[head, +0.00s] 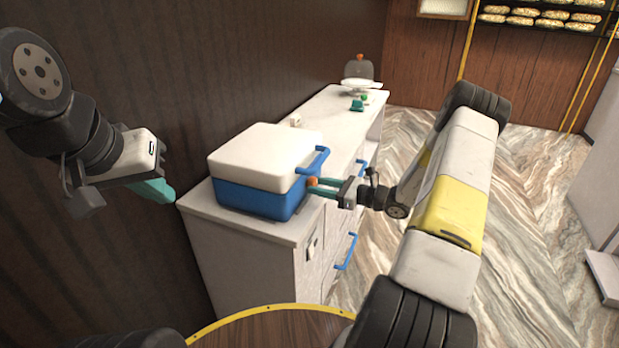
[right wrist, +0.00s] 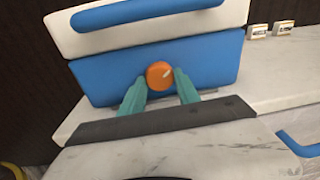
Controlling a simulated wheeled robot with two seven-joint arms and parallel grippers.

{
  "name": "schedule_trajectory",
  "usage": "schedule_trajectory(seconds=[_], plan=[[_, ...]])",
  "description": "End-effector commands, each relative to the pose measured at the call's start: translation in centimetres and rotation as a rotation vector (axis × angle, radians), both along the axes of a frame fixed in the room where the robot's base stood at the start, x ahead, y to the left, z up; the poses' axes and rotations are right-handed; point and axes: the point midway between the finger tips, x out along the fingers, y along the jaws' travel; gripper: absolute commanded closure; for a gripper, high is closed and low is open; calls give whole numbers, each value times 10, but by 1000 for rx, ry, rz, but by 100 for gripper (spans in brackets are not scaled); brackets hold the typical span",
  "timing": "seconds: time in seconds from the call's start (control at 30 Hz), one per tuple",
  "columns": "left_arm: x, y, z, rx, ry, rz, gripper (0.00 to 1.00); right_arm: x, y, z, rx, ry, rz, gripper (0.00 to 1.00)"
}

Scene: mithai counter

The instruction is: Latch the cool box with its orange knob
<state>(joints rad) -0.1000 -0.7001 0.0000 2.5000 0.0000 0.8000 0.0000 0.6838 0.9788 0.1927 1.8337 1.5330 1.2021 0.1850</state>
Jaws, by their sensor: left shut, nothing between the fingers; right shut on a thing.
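The cool box has a blue body (head: 250,197) and a white lid (head: 262,150) with a blue handle (head: 316,160). It sits on the marble counter with its lid down. The orange knob (right wrist: 160,75) is on the front of the blue body, with a pale mark slanting up to the right. My right gripper (head: 317,184) is at the box front, its teal fingers shut on the knob from both sides; the right wrist view shows the fingertips (right wrist: 161,82) against it. My left gripper (head: 168,194) is shut and empty, left of the box beside the dark wall.
The marble counter (head: 332,118) runs back behind the box, with a scale (head: 360,84) and a teal item (head: 356,106) at its far end. Blue drawer handles (head: 346,251) stick out from its front. The floor (head: 530,190) at right is clear.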

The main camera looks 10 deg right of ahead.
Motion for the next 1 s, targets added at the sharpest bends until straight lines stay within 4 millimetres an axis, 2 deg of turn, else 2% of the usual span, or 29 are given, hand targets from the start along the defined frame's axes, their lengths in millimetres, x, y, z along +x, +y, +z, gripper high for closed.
schedule_trajectory(seconds=[0.5, 1.0], plan=[[0, 0, 0, 0, 0, 0, 100, 0, 0, 1, 255, 375, -1, 100], [0, 0, 0, 0, 0, 0, 100, 1, -1, 2, 368, 542, -2, 100]])
